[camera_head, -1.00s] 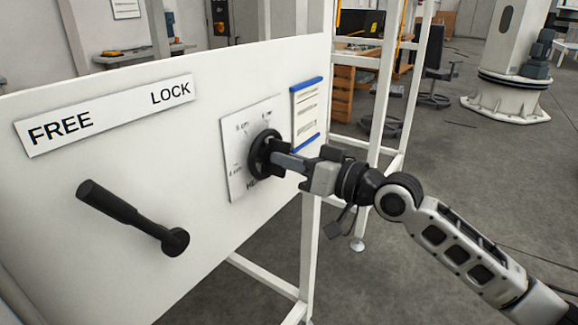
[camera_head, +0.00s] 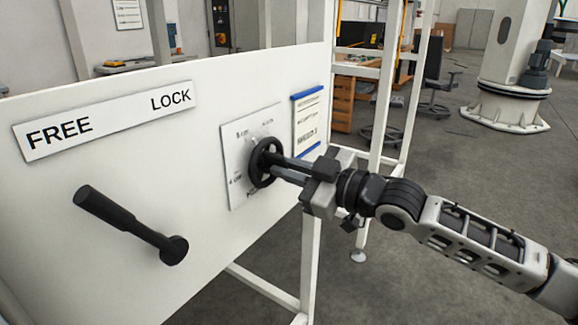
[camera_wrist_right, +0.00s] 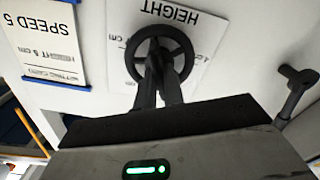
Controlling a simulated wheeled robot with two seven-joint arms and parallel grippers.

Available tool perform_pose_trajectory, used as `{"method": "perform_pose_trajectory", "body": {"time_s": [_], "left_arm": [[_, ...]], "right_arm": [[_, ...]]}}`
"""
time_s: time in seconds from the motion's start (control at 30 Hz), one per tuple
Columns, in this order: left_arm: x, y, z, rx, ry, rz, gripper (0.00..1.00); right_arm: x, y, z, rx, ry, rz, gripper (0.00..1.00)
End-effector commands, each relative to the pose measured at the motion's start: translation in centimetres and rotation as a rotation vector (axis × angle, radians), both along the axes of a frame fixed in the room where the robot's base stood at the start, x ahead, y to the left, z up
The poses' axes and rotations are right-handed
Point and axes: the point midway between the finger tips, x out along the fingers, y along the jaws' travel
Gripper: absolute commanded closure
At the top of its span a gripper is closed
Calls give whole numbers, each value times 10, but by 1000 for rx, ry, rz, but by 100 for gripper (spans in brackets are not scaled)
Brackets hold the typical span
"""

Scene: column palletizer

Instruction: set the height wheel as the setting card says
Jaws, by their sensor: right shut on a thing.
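The black height wheel (camera_head: 256,170) sits on a white dial plate (camera_head: 238,192) with small centimetre marks, on the white panel. My left gripper is not in view.
A black lever (camera_head: 130,222) sits on the left of the panel, below a FREE / LOCK label (camera_head: 105,120). The white frame's legs (camera_head: 308,255) stand beneath the panel. Open grey floor (camera_head: 420,180) lies to the right.

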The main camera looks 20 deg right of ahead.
Motion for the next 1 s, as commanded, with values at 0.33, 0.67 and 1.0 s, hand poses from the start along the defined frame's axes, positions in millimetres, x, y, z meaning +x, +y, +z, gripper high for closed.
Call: {"method": "perform_pose_trajectory", "body": {"time_s": [0.33, 0.67, 1.0], "left_arm": [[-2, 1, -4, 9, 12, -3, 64], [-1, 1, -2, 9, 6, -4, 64], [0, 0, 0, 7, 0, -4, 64]], "right_arm": [[0, 0, 0, -53, -42, -1, 100], [0, 0, 0, -54, -42, 0, 100], [0, 0, 0, -52, -41, 0, 68]]}}
